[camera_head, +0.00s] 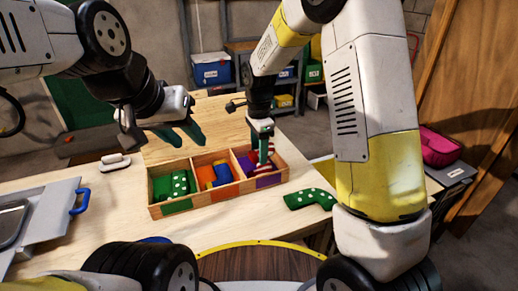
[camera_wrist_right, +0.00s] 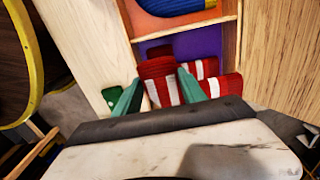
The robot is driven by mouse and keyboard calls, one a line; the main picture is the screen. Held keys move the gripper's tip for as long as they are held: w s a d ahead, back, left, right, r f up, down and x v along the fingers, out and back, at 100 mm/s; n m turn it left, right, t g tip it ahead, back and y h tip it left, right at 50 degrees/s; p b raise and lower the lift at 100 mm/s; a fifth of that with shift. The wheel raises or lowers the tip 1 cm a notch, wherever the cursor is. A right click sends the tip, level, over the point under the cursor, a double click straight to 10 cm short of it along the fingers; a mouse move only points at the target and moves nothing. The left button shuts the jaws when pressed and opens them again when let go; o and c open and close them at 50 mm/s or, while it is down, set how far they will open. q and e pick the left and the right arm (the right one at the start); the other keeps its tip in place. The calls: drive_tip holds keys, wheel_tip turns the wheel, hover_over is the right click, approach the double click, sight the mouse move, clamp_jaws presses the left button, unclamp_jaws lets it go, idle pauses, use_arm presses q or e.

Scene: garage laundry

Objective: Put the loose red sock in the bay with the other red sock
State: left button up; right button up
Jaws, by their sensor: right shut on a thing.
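A wooden box (camera_head: 217,202) with three bays stands on the table. Its right bay has a purple floor (camera_wrist_right: 190,45). My right gripper (camera_head: 262,152) points down into that bay and is shut on a red sock with white stripes (camera_wrist_right: 160,82), which is in or just above the bay. Another red striped sock (camera_wrist_right: 226,86) lies in the same bay, right beside the held one in the right wrist view. Whether the held sock touches the floor is hidden. My left gripper (camera_head: 180,136) is empty, fingers apart, above the table behind the box's left end.
A green dotted sock (camera_head: 172,184) is in the left bay. Another green dotted sock (camera_head: 309,198) lies on the table right of the box. A metal tray with a blue handle (camera_head: 80,201) is at left.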

drive_tip(key=shift+f, duration=1.8)
drive_tip(key=shift+f, duration=0.1)
drive_tip(key=shift+f, duration=0.5)
drive_tip(key=o, duration=1.3)
drive_tip(key=shift+o, duration=0.2)
